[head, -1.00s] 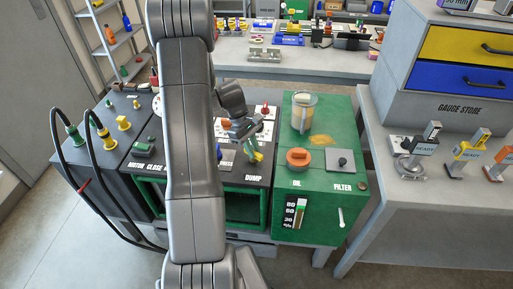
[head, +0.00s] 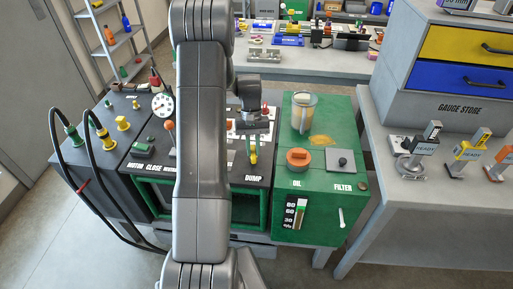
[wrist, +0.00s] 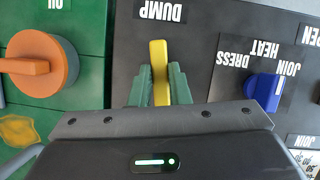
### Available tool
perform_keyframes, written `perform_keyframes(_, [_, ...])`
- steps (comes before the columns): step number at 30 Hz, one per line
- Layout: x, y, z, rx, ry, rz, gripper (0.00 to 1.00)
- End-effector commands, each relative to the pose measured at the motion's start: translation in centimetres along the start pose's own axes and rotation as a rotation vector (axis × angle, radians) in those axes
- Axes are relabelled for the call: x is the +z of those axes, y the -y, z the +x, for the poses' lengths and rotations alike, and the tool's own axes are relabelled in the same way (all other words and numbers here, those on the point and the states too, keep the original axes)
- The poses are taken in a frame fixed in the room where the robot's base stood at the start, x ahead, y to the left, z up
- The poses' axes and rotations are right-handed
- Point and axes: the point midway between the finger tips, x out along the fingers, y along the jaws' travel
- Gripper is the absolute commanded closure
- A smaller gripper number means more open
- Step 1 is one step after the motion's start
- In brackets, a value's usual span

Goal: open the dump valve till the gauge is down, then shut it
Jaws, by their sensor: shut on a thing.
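The dump valve's yellow lever (wrist: 159,58) stands beside the DUMP label on the dark panel. In the wrist view my gripper (wrist: 158,82) has its green fingers on both sides of the lever, shut on it. The lever (head: 254,153) also shows small in the head view, just below my wrist, pointing nearly straight along the panel's depth. The white round gauge (head: 162,106) is at the panel's back left; its needle is too small to read surely.
To the right is the green unit (head: 345,120) with an orange oil cap (head: 298,157) and a clear cup. In the wrist view a blue selector knob (wrist: 264,90) stands right of the lever. My arm hides the panel's middle.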

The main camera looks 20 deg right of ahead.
Motion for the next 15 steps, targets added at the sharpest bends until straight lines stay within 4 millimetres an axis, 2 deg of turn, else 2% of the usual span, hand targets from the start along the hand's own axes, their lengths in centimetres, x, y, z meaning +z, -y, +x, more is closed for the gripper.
perform_keyframes(15, [-0.2, -0.23, -0.31, -0.039, -0.01, 0.102, 1.0])
